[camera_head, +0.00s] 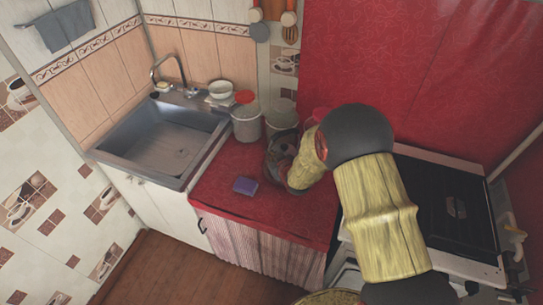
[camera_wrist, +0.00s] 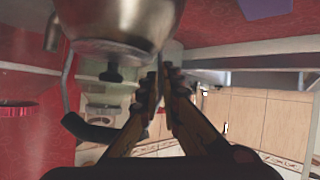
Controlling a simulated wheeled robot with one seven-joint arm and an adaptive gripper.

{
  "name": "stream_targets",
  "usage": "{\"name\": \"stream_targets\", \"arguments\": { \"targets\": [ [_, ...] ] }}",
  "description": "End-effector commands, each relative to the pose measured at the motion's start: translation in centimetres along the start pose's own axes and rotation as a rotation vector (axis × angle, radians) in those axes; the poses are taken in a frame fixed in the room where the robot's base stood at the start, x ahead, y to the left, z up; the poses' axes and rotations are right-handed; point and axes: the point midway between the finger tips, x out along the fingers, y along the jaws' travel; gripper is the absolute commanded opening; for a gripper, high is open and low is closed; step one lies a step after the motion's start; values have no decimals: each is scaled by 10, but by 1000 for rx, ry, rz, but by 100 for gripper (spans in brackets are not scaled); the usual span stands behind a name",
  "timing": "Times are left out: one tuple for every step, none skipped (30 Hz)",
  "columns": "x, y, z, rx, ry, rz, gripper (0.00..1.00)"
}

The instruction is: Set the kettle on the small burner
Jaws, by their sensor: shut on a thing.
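The kettle (camera_wrist: 125,20) is a shiny metal pot with a spout at the upper left of the wrist view, a black lid knob and a black handle grip (camera_wrist: 90,130). My gripper (camera_wrist: 160,85) is shut on the handle, its two fingers close together beside the kettle's body. In the head view the kettle (camera_head: 275,152) is on or just above the red counter, mostly hidden behind my arm; I cannot tell whether it touches. The stove (camera_head: 450,205), with a dark top, stands at the right, partly covered by my arm. The small burner cannot be made out.
The red counter (camera_head: 222,192) holds a purple sponge (camera_head: 245,185) and a white, red-lidded container (camera_head: 246,122) left of the kettle. A steel sink (camera_head: 165,140) with a bowl (camera_head: 220,89) on its rim lies further left. A red wall stands behind the stove.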

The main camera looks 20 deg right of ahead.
Motion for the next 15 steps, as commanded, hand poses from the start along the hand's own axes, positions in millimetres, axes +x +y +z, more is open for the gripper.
{"name": "stream_targets", "arguments": {
  "targets": [
    [0, 1, -4, -1, 7, 1, 0],
    [0, 1, -4, -1, 7, 1, 0],
    [0, 1, -3, -1, 6, 1, 0],
    [1, 1, -2, -1, 6, 1, 0],
    [1, 0, -2, -1, 6, 1, 0],
    [1, -1, 3, 0, -1, 0, 6],
    [1, 0, 2, 0, -1, 0, 8],
    [1, 0, 2, 0, -1, 0, 9],
    [1, 0, 2, 0, -1, 0, 12],
    [1, 0, 2, 0, -1, 0, 13],
    [1, 0, 2, 0, -1, 0, 15],
    [1, 0, 2, 0, -1, 0, 17],
    [1, 0, 2, 0, -1, 0, 19],
    [1, 0, 2, 0, -1, 0, 21],
    [1, 0, 2, 0, -1, 0, 23]
  ]
}}
